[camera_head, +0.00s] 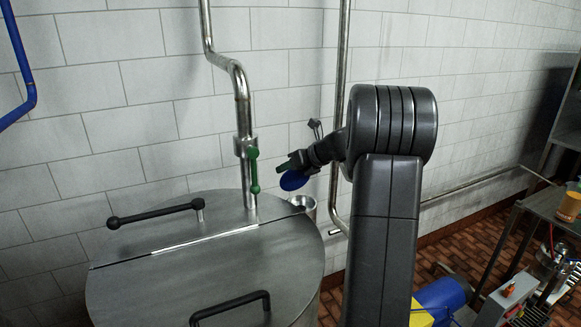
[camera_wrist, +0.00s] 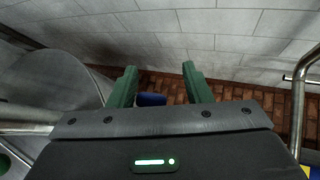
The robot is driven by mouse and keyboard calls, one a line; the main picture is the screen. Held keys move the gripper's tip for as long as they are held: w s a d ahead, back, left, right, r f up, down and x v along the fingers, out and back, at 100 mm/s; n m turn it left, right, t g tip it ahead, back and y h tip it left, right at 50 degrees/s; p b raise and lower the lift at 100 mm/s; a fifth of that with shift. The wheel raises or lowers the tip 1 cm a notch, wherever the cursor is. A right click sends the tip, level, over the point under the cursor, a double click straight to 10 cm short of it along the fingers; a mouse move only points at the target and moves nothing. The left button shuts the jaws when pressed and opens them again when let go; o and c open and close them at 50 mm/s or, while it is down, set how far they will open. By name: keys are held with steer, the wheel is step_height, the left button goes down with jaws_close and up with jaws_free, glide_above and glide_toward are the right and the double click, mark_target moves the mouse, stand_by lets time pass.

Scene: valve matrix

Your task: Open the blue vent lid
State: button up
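The blue vent lid (camera_head: 293,180) is a round disc, tilted up, near the short metal vent pipe (camera_head: 304,203) at the tank's right rim. The pipe's mouth shows uncovered below it. My gripper (camera_head: 285,165) is right above the lid in the head view, its green fingers close to it. In the wrist view, my gripper (camera_wrist: 160,68) has its two green fingers wide apart. A small blue piece, likely the lid (camera_wrist: 151,99), shows between them with a gap on the right. I cannot tell whether a finger touches it.
The steel tank (camera_head: 215,270) has black-handled lids and a vertical pipe with a green valve handle (camera_head: 253,170) left of my gripper. Another vertical pipe (camera_head: 340,130) runs along the tiled wall behind my arm. A metal table (camera_head: 550,207) stands at the right.

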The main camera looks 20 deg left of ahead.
steer(key=shift+f, duration=0.2)
steer(key=w+d+r+p, duration=0.1)
steer(key=d+r, duration=0.2)
steer(key=r, duration=0.4)
steer(key=d+r+p, duration=0.1)
steer(key=d+r, duration=0.3)
steer(key=r, duration=0.3)
steer(key=shift+w+r, duration=0.2)
steer(key=shift+w, duration=0.2)
stand_by(0.6)
steer(key=shift+d, duration=0.1)
steer(key=b+v, duration=0.2)
steer(key=v, duration=1.1)
steer(key=shift+d+r, duration=0.2)
steer(key=shift+d, duration=0.1)
